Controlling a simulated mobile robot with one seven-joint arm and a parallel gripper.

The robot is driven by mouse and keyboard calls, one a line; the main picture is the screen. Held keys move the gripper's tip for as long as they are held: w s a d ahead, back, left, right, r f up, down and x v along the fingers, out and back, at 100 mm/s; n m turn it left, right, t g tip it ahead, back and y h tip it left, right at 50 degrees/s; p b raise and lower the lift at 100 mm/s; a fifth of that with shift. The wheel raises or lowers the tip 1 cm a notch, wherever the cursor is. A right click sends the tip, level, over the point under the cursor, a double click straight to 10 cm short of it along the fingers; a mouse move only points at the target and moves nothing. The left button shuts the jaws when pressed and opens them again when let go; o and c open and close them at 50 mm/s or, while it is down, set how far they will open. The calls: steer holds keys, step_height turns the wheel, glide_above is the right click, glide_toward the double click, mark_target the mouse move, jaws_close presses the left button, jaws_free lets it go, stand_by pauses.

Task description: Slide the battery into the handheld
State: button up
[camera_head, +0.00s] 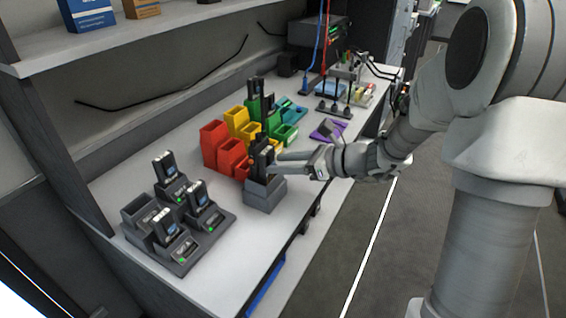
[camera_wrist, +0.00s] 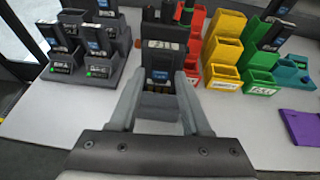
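The handheld (camera_head: 258,150) is a dark upright device standing in a grey block-shaped cradle (camera_head: 264,196) near the front edge of the bench. In the wrist view the dark handheld (camera_wrist: 165,30) rises behind a battery. The battery (camera_wrist: 160,76) is dark with a pale band at the top and a blue label, and is upright between my fingertips. My gripper (camera_head: 279,162) reaches in from the right at the cradle. Its fingers (camera_wrist: 160,82) appear to press both sides of the battery. The battery overlaps the handheld, so I cannot tell how far it sits in it.
A grey charging dock (camera_head: 215,232) with several batteries and green lights stands at the left; its back-left slot (camera_head: 140,205) looks empty. Red (camera_head: 214,143), yellow (camera_head: 237,117) and green (camera_head: 285,133) bins stand close behind the cradle. Bare bench lies between dock and cradle.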

steer(key=shift+o, duration=1.1)
steer(key=shift+d, duration=0.1)
steer(key=p+v, duration=0.3)
steer(key=v, duration=1.4)
steer(key=shift+s+p, duration=0.15)
steer(key=shift+p, duration=0.15)
steer(key=shift+r, duration=0.15)
